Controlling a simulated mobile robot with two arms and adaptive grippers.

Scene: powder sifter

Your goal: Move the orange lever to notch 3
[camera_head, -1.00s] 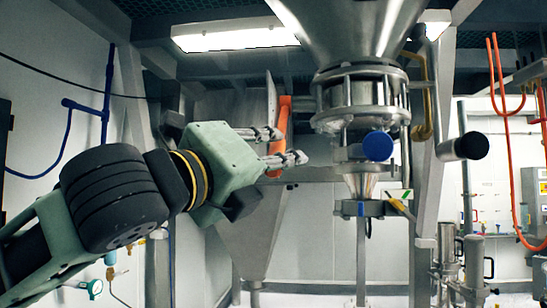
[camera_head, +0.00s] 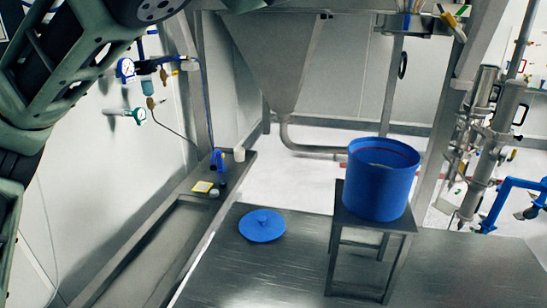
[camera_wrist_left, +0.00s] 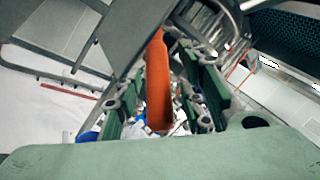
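The orange lever (camera_wrist_left: 158,85) shows in the left wrist view as a flat upright bar. My left gripper (camera_wrist_left: 160,100) has its green-padded fingers on either side of the lever, with visible gaps between the pads and the lever. It looks open around the lever, not pressed on it. The lever's notches cannot be made out. In the head view neither the lever nor my left gripper shows; only my left arm is at the upper left. My right gripper is in neither view.
A blue drum (camera_head: 378,190) stands on a small metal stand (camera_head: 341,212). A blue lid (camera_head: 262,226) lies on the metal platform (camera_head: 250,275). A steel hopper (camera_head: 288,60) is above and behind. Gauges (camera_head: 125,70) are on the left wall; steel tubes (camera_head: 497,120) stand at right.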

